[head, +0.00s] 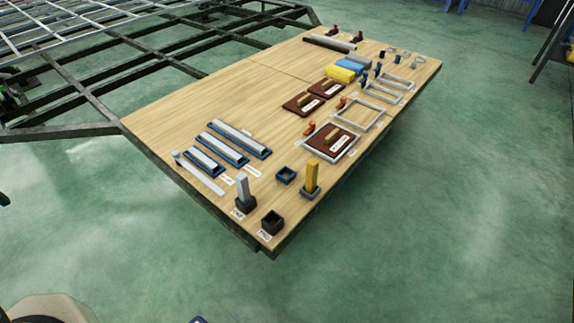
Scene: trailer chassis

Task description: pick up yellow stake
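The yellow stake (312,174) stands upright near the front right corner of the wooden board. Its lower end is in a small grey-blue square holder (315,194), so that end is hidden. A grey stake (242,188) stands upright in a dark holder (246,205) to its left. An empty blue square holder (285,175) sits just left of the yellow stake, and an empty black holder (271,223) sits in front of it, at the board's corner. My gripper is not in view.
The wooden board (200,95) lies on a metal trailer frame (85,85). Grey bars in blue trays (222,150) lie at left. Brown plates (303,103), grey frames (360,113) and yellow and blue blocks (341,75) lie farther back. Green floor right of the board is clear.

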